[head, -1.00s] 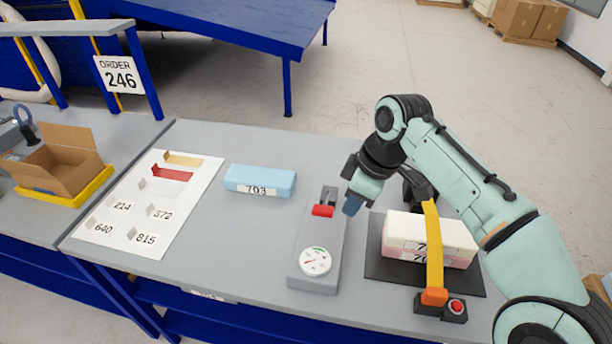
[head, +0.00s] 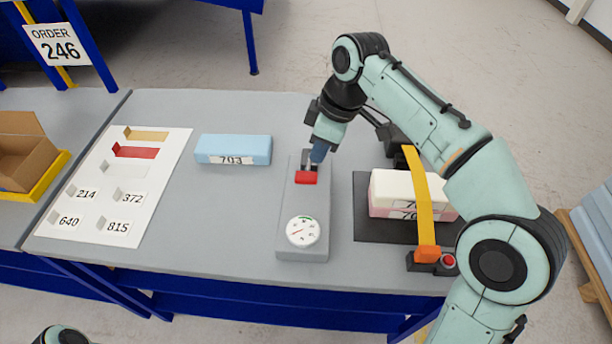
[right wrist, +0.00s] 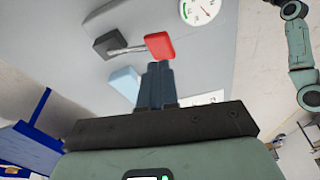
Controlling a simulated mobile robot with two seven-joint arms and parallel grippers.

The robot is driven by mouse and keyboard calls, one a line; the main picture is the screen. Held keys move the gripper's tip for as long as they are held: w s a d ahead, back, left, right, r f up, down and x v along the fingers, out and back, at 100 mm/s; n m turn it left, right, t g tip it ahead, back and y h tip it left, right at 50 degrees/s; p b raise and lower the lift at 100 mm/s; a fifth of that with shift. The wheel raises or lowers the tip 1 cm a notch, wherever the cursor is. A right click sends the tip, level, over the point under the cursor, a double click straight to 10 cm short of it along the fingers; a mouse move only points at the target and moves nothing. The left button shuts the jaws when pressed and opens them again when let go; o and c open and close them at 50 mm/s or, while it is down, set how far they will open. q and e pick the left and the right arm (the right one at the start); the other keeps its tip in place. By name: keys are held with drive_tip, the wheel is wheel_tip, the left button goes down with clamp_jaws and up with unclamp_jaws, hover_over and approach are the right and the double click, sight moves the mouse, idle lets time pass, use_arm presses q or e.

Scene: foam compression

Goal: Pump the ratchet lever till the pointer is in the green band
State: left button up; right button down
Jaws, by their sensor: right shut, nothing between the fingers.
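The ratchet lever (head: 306,177) has a red handle and sits on a grey box (head: 303,252) on the table. The dial (head: 303,231) on the box's near end has a green band at its top. Its red pointer lies on the left side, outside the green band. My right gripper (head: 318,158) is shut and empty, just behind and right of the red handle. In the right wrist view the shut fingers (right wrist: 157,85) point at the red handle (right wrist: 160,45); I cannot tell whether they touch it. My left gripper is out of view.
A blue block (head: 233,149) marked 703 lies left of the box. White and pink blocks (head: 400,190) under a yellow strap (head: 416,190) stand on a dark mat (head: 372,232) to the right. A white board (head: 110,185) with labels lies at left.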

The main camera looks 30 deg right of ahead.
sight(308, 176)
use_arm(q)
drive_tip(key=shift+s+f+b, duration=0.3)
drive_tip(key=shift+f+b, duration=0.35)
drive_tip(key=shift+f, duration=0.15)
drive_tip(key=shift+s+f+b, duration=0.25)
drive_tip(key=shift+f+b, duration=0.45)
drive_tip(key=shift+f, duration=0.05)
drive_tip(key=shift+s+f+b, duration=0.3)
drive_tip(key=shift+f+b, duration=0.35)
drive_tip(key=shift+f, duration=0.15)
use_arm(e)
drive_tip(key=shift+x, duration=2.8)
